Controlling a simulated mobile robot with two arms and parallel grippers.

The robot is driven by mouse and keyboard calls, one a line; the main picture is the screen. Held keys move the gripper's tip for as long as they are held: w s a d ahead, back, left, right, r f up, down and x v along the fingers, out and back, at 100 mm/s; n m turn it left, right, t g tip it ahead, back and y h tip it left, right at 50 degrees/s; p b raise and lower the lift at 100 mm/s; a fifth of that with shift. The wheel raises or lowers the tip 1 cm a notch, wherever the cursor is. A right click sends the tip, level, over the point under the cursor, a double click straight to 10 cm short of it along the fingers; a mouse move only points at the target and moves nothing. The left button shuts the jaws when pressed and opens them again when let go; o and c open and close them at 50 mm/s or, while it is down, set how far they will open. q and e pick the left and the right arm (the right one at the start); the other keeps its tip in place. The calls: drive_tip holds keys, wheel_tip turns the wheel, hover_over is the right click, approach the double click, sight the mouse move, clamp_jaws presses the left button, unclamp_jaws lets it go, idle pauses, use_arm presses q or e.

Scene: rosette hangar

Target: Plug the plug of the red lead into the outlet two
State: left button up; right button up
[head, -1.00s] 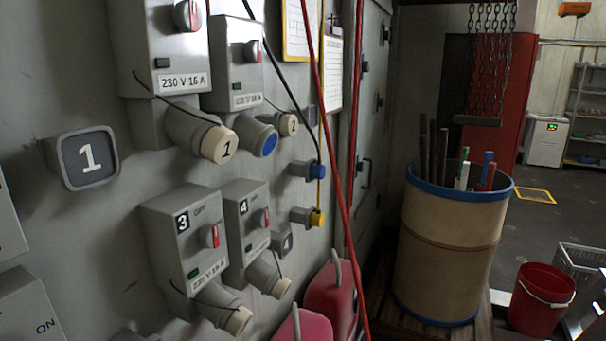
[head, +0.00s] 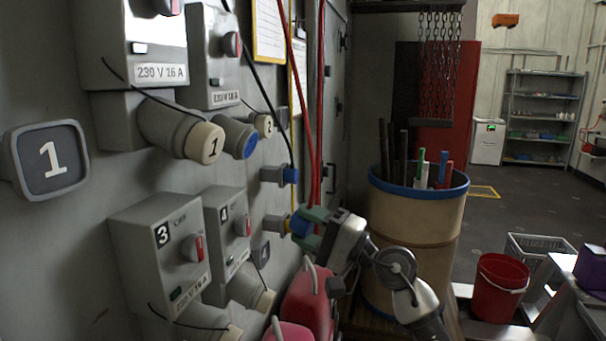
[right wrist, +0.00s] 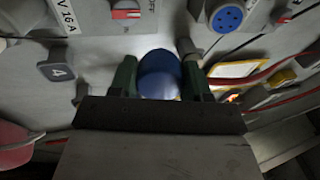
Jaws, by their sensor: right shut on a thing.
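The blue plug (head: 298,223) is between the green fingers of my right gripper (head: 307,229), which is shut on it. It also shows between the fingers in the right wrist view (right wrist: 160,75). The red lead (head: 301,85) hangs down from above toward this gripper; its join to the plug is hidden. Outlet two (head: 236,138) is on the wall under the second switch box, up and left of the gripper. Its lid marked 2 (head: 264,125) stands open beside it, and its blue face with holes shows in the right wrist view (right wrist: 229,17). My left gripper is out of view.
Outlet one (head: 185,132) is capped. A blue plug on a black lead (head: 289,175) sits in a wall holder above my gripper. Switch boxes three (head: 162,250) and four (head: 228,235) are below. Red canisters (head: 308,300) and a drum of rods (head: 415,215) stand close by.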

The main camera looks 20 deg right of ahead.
sight(251, 145)
drive_tip(key=r+y, duration=0.1)
drive_tip(key=r, duration=0.2)
drive_tip(key=r+n+g+y, duration=0.1)
drive_tip(key=r, duration=0.3)
drive_tip(key=a+r+g, duration=0.1)
drive_tip(key=r, duration=0.2)
drive_tip(key=shift+w+r+n+y+b, duration=0.2)
drive_tip(key=shift+n+y+b, duration=0.1)
drive_tip(key=shift+n+y, duration=0.1)
drive_tip(key=shift+r, duration=0.25)
drive_tip(key=shift+p+x, duration=2.2)
drive_tip(key=shift+x, duration=0.65)
drive_tip(key=shift+f, duration=0.15)
drive_tip(key=shift+b, duration=0.5)
drive_tip(key=shift+b, duration=0.45)
